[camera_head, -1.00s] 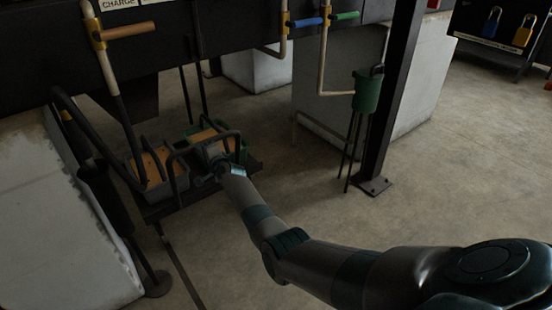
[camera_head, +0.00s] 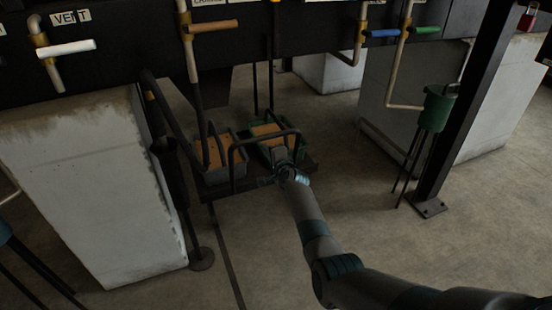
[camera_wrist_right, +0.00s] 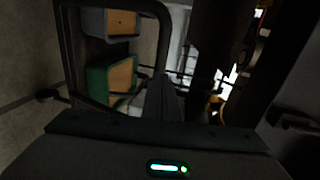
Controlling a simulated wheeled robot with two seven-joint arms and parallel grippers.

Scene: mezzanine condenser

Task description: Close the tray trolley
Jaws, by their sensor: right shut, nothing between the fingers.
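The tray trolley is a low dark platform (camera_head: 222,191) under the dark bench-like structure. It carries a grey tray (camera_head: 222,176) and a green tray (camera_head: 251,146), both with orange-brown contents. A dark hooped handle (camera_head: 262,136) rises at its front edge. My right gripper (camera_head: 281,168) is shut and empty, low at the handle's right part, close to the green tray; whether it touches is unclear. In the right wrist view the handle (camera_wrist_right: 112,5) loops around the grey tray (camera_wrist_right: 110,48) and green tray (camera_wrist_right: 97,85), beyond my dark fingers (camera_wrist_right: 163,95). My left gripper is out of view.
A pale block (camera_head: 100,190) stands left of the trolley, with a thin dark post (camera_head: 190,215) between. A dark column (camera_head: 462,120) and green bucket (camera_head: 437,108) on legs stand right. Pipes with coloured handles hang above. Floor in front is open, with a dark strip (camera_head: 227,255).

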